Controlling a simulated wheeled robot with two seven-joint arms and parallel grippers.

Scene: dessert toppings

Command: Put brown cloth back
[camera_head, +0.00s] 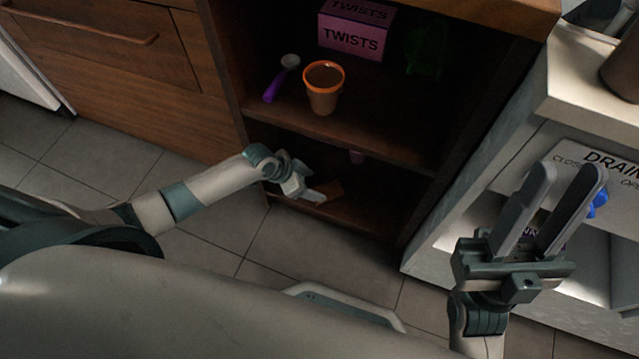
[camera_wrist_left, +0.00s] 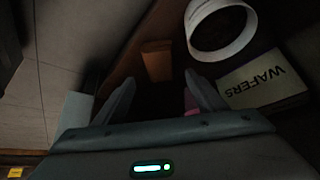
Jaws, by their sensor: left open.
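A small brown piece (camera_head: 334,188), which looks like the brown cloth, lies on the lower shelf of the wooden cabinet just beyond my left gripper (camera_head: 308,192). In the left wrist view, a brown folded-looking piece (camera_wrist_left: 157,62) lies beyond the fingertips. My left gripper's fingers (camera_wrist_left: 164,84) are spread apart, and I see no cloth between them. The shelf is dark, so the cloth's full shape is unclear. My right gripper (camera_head: 572,172) is open and empty, in front of the white unit at the right.
The upper shelf holds a pink TWISTS box (camera_head: 354,38), an orange-rimmed cup (camera_head: 324,98) and a purple-handled scoop (camera_head: 272,88). In the left wrist view, a white round container (camera_wrist_left: 221,32) and a WAFERS box (camera_wrist_left: 262,80) stand right of the brown piece. The upper shelf overhangs the lower.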

